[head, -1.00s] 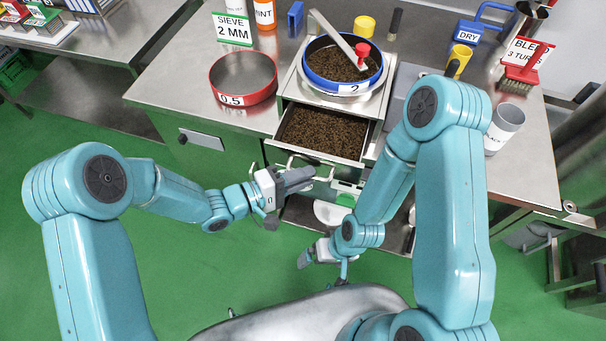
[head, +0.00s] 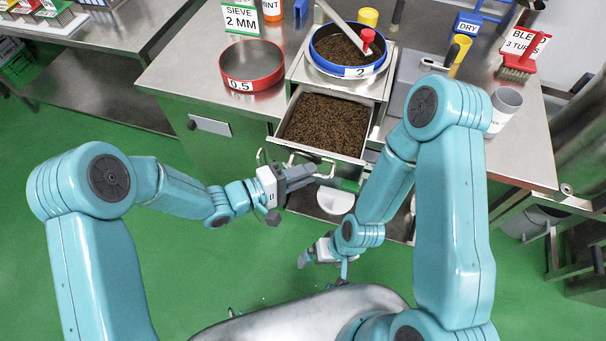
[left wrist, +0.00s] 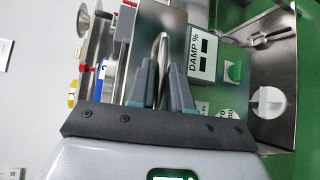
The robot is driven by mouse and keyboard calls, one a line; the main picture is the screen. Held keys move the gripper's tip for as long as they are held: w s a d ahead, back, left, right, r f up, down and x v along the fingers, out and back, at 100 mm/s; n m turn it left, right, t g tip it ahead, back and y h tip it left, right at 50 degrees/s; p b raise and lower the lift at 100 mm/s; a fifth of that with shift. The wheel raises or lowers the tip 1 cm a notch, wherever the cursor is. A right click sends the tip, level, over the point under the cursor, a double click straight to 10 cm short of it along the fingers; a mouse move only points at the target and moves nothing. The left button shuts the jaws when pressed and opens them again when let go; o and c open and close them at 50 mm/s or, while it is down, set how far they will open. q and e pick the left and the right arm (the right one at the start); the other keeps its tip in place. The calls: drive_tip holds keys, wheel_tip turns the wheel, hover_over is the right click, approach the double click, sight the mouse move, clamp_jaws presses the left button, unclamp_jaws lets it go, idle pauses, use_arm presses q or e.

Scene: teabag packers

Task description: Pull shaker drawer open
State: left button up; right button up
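The shaker drawer (head: 325,127), a steel tray full of dark tea, stands pulled out below the shaker (head: 345,66) in the head view. Its wire handle (head: 297,157) is on the front face. My left gripper (head: 303,174) is at this handle. In the left wrist view the two fingers of my left gripper (left wrist: 161,82) are close together, with the steel handle bar (left wrist: 161,50) between them. My right gripper (head: 304,260) hangs low, in front of the cabinet and away from the drawer; its fingers are too small to judge.
A blue-rimmed sieve (head: 350,72) marked 2 sits on the shaker. A red sieve (head: 250,88) marked 0.5 stands on the steel counter to the left. Green floor (head: 180,270) is open in front.

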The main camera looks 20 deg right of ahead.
use_arm(q)
drive_tip(key=shift+o, duration=1.2)
drive_tip(key=b+v, duration=0.1)
drive_tip(key=v, duration=1.5)
drive_tip(key=shift+a, duration=0.1)
